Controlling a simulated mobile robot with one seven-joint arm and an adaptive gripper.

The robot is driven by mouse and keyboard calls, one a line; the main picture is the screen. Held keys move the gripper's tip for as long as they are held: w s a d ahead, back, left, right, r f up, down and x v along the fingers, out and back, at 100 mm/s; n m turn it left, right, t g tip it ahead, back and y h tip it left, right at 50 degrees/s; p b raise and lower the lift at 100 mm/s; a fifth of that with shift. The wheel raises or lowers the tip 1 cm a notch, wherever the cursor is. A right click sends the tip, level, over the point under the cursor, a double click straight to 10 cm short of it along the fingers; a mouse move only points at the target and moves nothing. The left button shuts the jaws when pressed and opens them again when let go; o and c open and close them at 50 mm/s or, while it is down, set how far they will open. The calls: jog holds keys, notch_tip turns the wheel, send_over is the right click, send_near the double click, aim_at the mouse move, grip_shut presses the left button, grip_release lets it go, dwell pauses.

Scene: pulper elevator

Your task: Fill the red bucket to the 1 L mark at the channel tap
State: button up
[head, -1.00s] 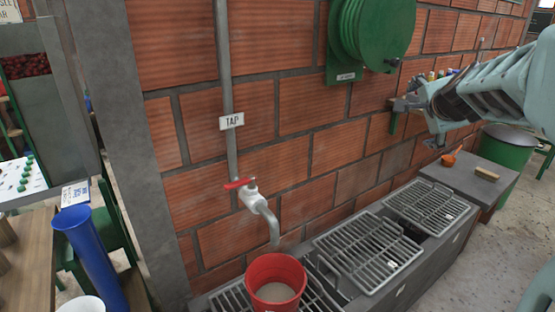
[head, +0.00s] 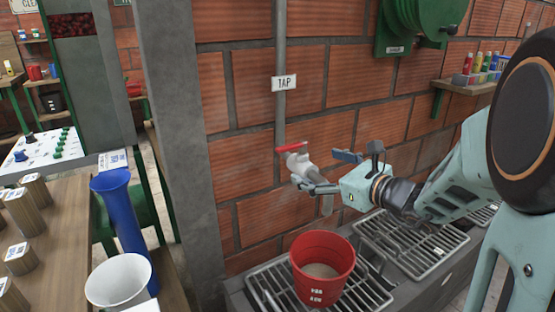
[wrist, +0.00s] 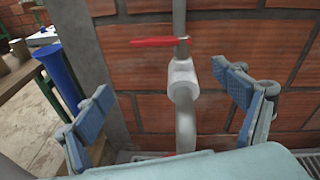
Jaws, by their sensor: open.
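The red bucket (head: 322,268) stands upright on a metal grate of the channel, below the tap's spout. Its inside shows a pale grey-brown surface; I cannot tell whether that is water or the bottom. The tap (head: 298,161) is a white body on a grey pipe with a red lever handle (head: 291,147). In the wrist view the red handle (wrist: 160,41) lies crosswise, pointing left from the pipe. My gripper (wrist: 165,100) is open, its blue-padded fingers on either side of the tap body (wrist: 183,80).
The brick wall (head: 240,120) stands right behind the tap. A grey pillar (head: 175,150) is at its left. More grates (head: 400,240) lie right of the bucket.

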aim_at(293, 145)
jog(key=w+a+m, duration=0.1)
jog(key=w+a, duration=0.1)
jog(key=w+a+r+m+t+b, duration=0.1)
jog(key=w+a, duration=0.1)
jog(key=w, duration=0.1)
jog(key=w+a+m+t+b, duration=0.1)
jog(key=w+a, duration=0.1)
jog(key=w, duration=0.1)
jog(key=shift+w+a+r, duration=0.25)
jog(key=shift+d, duration=0.1)
jog(key=c, duration=1.7)
